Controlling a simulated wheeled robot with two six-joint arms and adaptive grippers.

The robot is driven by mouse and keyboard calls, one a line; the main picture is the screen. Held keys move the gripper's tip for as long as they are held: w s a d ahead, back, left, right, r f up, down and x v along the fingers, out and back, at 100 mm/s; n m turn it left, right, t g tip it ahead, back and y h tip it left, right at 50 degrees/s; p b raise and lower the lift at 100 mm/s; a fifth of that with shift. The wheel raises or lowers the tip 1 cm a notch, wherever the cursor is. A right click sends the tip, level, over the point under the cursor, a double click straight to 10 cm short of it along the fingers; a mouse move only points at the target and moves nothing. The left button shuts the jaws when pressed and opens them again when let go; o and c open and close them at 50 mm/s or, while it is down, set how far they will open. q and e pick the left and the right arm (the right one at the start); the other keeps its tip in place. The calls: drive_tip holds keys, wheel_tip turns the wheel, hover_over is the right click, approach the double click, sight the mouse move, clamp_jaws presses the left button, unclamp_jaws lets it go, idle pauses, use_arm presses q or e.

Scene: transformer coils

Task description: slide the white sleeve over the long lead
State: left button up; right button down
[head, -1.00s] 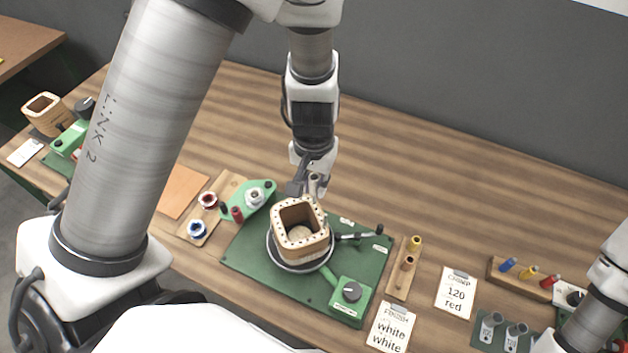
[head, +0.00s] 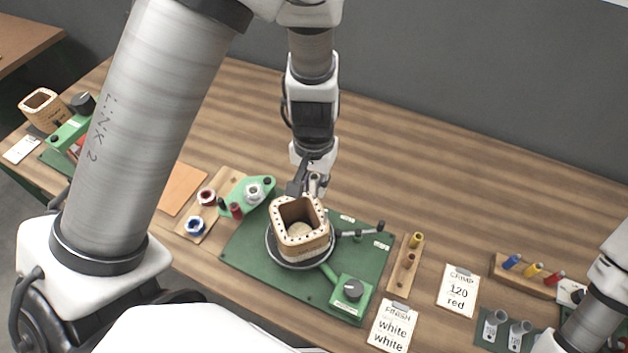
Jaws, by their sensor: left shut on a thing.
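The square wooden coil former (head: 301,236) stands in a round dish on the green base plate (head: 250,252). Its hollow top faces up and has a row of dark dots around the rim. My left gripper (head: 315,186) is at the former's back rim, pointing down. It is shut on a small pale piece, most likely the white sleeve, largely hidden by the fingers. The long lead is too small to make out, so I cannot tell whether the sleeve is around it or beside it. My right gripper is out of view.
A wooden peg strip (head: 396,289) with yellow and brown pieces stands right of the plate. The finish card (head: 392,326) reads white, white. A spool board (head: 212,222) and a green spool holder (head: 235,186) stand left. The table behind is clear.

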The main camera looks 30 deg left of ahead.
use_arm(q)
drive_tip(key=shift+f, duration=0.15)
drive_tip(key=shift+f+b, duration=0.45)
drive_tip(key=shift+b, duration=0.15)
drive_tip(key=o, duration=0.8)
drive_tip(key=shift+c, duration=0.2)
drive_tip(key=shift+o, duration=0.4)
drive_tip(key=o, duration=0.3)
